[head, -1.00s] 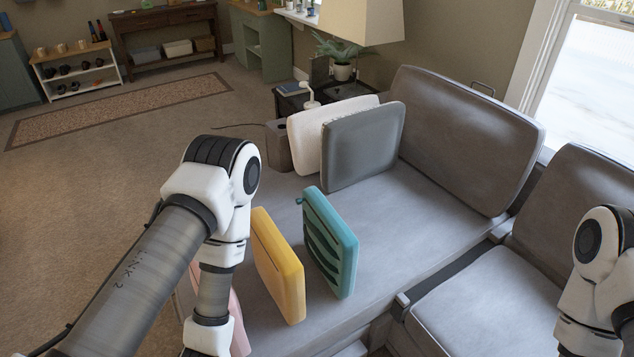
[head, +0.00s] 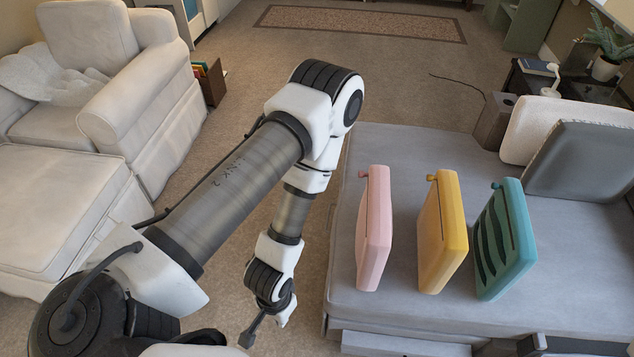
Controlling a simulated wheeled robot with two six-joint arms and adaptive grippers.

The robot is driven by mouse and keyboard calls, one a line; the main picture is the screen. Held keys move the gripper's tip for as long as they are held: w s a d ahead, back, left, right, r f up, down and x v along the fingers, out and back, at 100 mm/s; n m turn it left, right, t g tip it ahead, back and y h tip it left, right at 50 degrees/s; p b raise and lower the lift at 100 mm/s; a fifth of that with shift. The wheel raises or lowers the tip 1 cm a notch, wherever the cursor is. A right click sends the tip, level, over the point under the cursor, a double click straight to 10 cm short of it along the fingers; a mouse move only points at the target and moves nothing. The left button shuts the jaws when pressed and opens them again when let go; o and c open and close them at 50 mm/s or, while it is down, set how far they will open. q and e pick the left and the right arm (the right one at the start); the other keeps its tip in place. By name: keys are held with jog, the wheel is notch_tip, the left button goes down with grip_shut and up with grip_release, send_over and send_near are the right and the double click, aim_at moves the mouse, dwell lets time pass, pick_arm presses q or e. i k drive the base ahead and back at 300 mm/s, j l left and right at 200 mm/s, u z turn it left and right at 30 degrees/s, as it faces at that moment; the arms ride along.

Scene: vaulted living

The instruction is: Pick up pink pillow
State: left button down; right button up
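The pink pillow (head: 374,228) stands upright on the near left part of the grey sofa seat (head: 400,155), left of a yellow pillow (head: 443,232) and a teal pillow (head: 506,240). A gap separates it from the yellow one. My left arm reaches in from the left and bends down beside the sofa's left edge. Its wrist end, with what looks like the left gripper (head: 254,330), is left of and apart from the pink pillow. Its fingers are too unclear to tell open from shut. My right gripper is out of view.
A white cushion (head: 548,128) and a grey cushion (head: 580,160) lean at the sofa's far right. A cream armchair (head: 140,90) and ottoman (head: 60,210) stand at the left. Carpet is clear between armchair and sofa. A dark side table with a plant is at upper right.

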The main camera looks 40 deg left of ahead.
aim_at(374, 225)
jog(key=u, duration=0.65)
jog(key=l+u, duration=0.3)
jog(key=l, duration=1.2)
